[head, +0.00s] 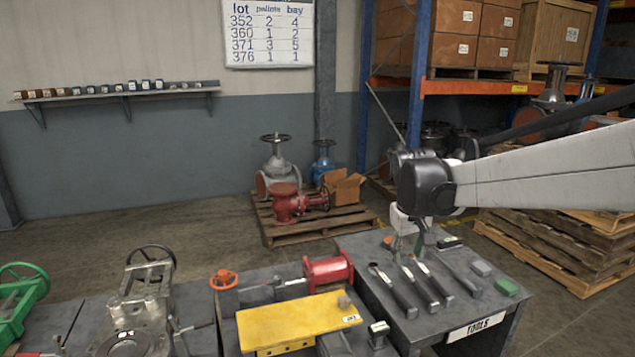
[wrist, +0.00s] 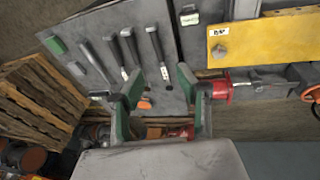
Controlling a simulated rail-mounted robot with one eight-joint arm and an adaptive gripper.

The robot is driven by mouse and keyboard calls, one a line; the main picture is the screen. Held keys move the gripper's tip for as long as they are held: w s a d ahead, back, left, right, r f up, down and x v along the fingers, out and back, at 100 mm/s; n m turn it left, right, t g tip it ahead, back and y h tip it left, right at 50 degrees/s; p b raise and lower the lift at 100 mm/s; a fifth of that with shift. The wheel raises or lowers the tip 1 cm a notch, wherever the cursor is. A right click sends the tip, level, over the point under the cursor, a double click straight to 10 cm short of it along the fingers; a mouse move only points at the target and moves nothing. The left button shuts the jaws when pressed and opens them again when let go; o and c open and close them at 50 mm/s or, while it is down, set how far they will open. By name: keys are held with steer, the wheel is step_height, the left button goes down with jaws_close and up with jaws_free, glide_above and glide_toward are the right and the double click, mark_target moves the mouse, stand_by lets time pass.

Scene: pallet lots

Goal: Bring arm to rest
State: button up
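My arm reaches in from the right in the head view, its dark wrist joint above the tools bench (head: 385,335). My gripper (head: 408,240) hangs down from it over the back part of that bench. In the wrist view my gripper (wrist: 158,82) shows two green-faced fingers spread apart, with nothing held between them. The fingertips' exact height above the bench is hard to tell.
A yellow plate (head: 295,320) and a red flanged part (head: 328,270) sit left of the tools. Stacked pallets (head: 560,245) stand at right. A red valve (head: 290,203) rests on a pallet behind. Open floor lies at back left.

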steer(key=s+r+m+t+p, duration=0.1)
steer(key=s+r, duration=0.2)
steer(key=s, duration=0.5)
steer(key=s+r+t+p, duration=0.1)
steer(key=s+r, duration=0.2)
steer(key=s, duration=0.5)
steer(key=s+a+f+m+t+y+p, duration=0.1)
steer(key=s+a+f+t, duration=0.1)
steer(key=s, duration=1.2)
steer(key=shift+f+m+t, duration=0.3)
steer(key=shift+f+m, duration=0.1)
